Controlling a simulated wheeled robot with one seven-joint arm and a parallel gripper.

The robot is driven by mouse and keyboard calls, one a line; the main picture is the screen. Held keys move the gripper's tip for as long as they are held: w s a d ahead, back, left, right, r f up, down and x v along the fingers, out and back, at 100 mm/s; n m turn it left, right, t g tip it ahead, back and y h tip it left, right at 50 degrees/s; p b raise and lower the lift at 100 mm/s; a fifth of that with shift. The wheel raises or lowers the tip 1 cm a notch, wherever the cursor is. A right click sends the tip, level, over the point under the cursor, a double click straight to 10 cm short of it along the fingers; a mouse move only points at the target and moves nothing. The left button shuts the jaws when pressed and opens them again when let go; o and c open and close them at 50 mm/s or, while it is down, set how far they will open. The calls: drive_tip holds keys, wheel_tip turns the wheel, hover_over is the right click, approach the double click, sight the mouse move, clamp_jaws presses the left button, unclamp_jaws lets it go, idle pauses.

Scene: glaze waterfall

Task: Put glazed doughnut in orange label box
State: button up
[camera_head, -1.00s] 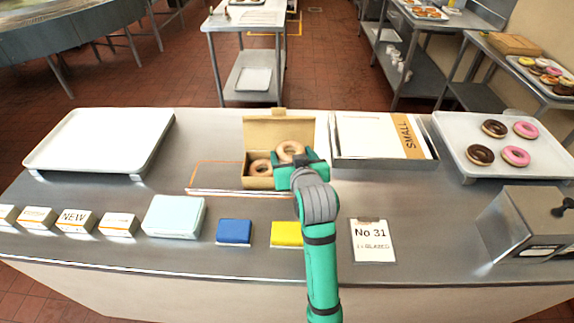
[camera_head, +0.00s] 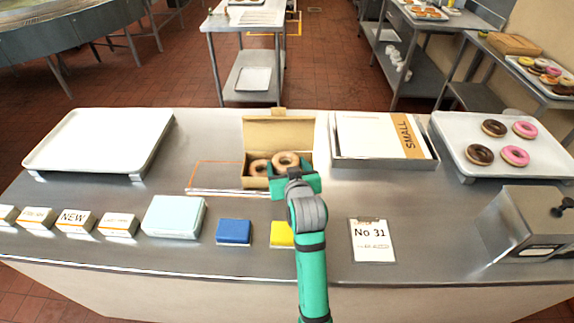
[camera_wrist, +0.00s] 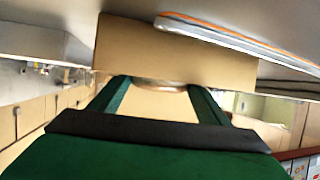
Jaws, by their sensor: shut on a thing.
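An open brown cardboard box (camera_head: 279,132) stands on the steel counter with its lid raised at the back. One light-brown glazed doughnut (camera_head: 259,167) lies inside at the left. My gripper (camera_head: 288,172) is over the front of the box, shut on a second glazed doughnut (camera_head: 285,160), which is at the box opening, overlapping the first in view. I cannot tell if it touches the box floor. In the wrist view my two fingers (camera_wrist: 160,92) reach toward the brown cardboard (camera_wrist: 180,52), with only a thin edge of the held doughnut (camera_wrist: 158,84) showing.
An orange-outlined area with a clear strip (camera_head: 228,192) lies left of the box. A tray with a SMALL card (camera_head: 430,155) is at right, beyond it a tray of chocolate and pink doughnuts (camera_head: 450,130). An empty white tray (camera_head: 100,140) is at left. A No 31 clipboard (camera_head: 371,252) lies in front.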

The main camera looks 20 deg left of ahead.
drive_tip(key=shift+f, duration=0.25)
drive_tip(key=shift+f, duration=0.25)
drive_tip(key=o, duration=1.1)
drive_tip(key=shift+f, duration=0.15)
drive_tip(key=shift+c, duration=0.2)
drive_tip(key=shift+r, duration=0.5)
drive_tip(key=v, duration=1.2)
drive_tip(key=shift+r, duration=0.3)
